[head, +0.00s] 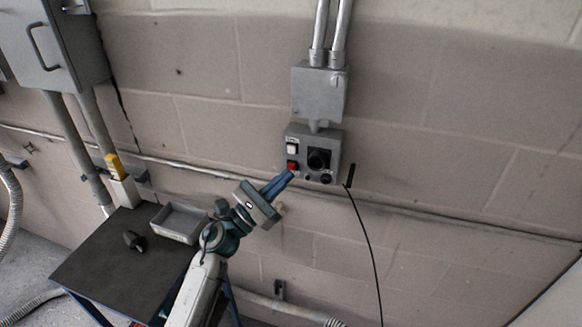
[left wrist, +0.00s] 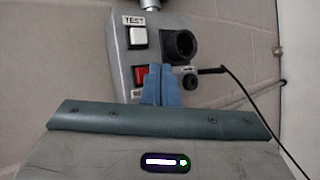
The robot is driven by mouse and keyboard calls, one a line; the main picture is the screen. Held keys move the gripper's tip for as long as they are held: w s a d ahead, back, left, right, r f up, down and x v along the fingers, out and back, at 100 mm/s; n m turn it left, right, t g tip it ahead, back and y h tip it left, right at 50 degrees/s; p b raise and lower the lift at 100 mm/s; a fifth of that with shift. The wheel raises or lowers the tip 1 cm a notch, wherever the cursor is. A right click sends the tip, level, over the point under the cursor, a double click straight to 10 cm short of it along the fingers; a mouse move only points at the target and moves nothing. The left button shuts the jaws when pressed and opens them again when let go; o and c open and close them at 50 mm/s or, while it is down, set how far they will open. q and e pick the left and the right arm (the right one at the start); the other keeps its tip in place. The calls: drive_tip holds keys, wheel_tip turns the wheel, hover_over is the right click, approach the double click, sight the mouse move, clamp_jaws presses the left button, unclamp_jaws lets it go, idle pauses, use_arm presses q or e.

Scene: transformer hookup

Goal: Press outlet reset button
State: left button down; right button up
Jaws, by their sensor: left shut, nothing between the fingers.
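The grey outlet box (head: 328,150) is fixed to the block wall, with a round black socket (head: 319,159) on its right side. A white button (head: 292,149) marked TEST sits at its upper left. The red reset button (head: 292,166) is below it, and it also shows in the left wrist view (left wrist: 141,74); the label under it is mostly hidden. My left gripper (head: 289,176) is shut and empty, its blue fingertips just below the red button. In the left wrist view its fingertips (left wrist: 161,68) are just right of the red button; whether they touch the box I cannot tell.
A black cable (head: 368,235) hangs from the box's lower right. Conduits (head: 328,35) and a junction box (head: 319,90) are above. A dark cart (head: 110,262) with a grey tray (head: 179,222) and a small dark part (head: 133,240) stands at left. A grey cabinet (head: 50,40) is upper left.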

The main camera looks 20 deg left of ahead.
use_arm(q)
drive_tip(key=shift+w, duration=0.15)
idle(0.5)
drive_tip(key=shift+w+b, duration=0.3)
drive_tip(key=shift+w, duration=0.35)
idle(0.6)
drive_tip(key=shift+s+b, duration=0.15)
drive_tip(key=shift+b, duration=0.15)
drive_tip(key=shift+s, duration=0.7)
drive_tip(key=shift+s+a+b, duration=0.1)
drive_tip(key=shift+s+b, duration=0.2)
drive_tip(key=shift+s, duration=2.15)
drive_tip(key=shift+f, duration=0.1)
